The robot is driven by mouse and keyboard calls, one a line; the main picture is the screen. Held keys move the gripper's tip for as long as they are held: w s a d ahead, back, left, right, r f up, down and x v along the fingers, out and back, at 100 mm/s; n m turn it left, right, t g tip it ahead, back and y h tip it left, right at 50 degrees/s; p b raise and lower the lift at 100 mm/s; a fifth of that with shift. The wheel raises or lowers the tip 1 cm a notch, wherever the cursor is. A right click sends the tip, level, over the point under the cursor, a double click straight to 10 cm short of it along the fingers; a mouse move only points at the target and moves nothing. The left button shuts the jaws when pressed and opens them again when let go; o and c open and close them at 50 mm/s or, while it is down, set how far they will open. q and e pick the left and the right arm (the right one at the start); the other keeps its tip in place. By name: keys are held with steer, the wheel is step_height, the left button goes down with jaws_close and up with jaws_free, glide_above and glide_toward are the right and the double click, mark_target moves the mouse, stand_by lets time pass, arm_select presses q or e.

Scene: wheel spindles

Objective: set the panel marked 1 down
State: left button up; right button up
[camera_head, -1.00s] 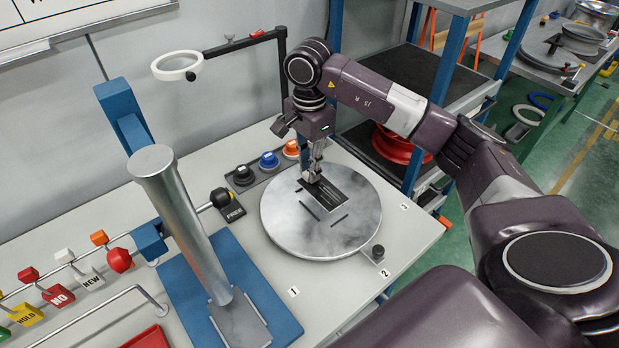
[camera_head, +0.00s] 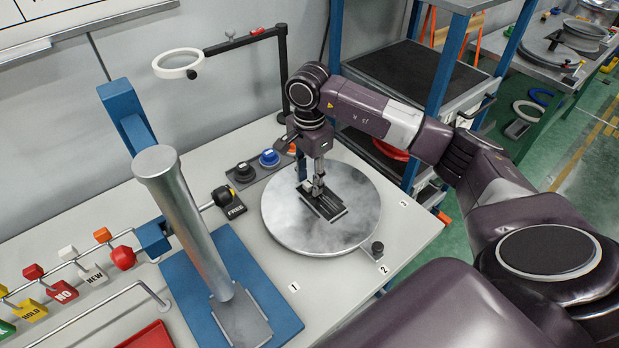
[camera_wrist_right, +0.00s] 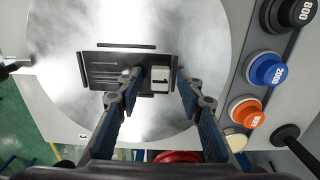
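The dark slotted panel (camera_head: 326,207) lies flat, as far as I can tell, on the round metal turntable (camera_head: 285,225), within thin dark bars marked on the disc. In the right wrist view the panel (camera_wrist_right: 104,72) has a small white block (camera_wrist_right: 160,79) with a dark mark at one end; I cannot read the mark for certain. My right gripper (camera_head: 318,190) points down over that end. In the wrist view its fingers (camera_wrist_right: 158,76) stand apart on either side of the white block, with gaps showing. My left gripper is not in view.
A black knob (camera_head: 244,172) and a blue knob (camera_head: 269,158) stand behind the turntable. A thick metal post (camera_head: 185,220) on a blue base stands to the left. A ring lamp (camera_head: 178,65) hangs behind.

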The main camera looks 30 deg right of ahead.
steer(key=shift+r, duration=0.4)
step_height(320, 180, up, 12)
steer(key=b, duration=0.3)
steer(key=shift+f, duration=0.25)
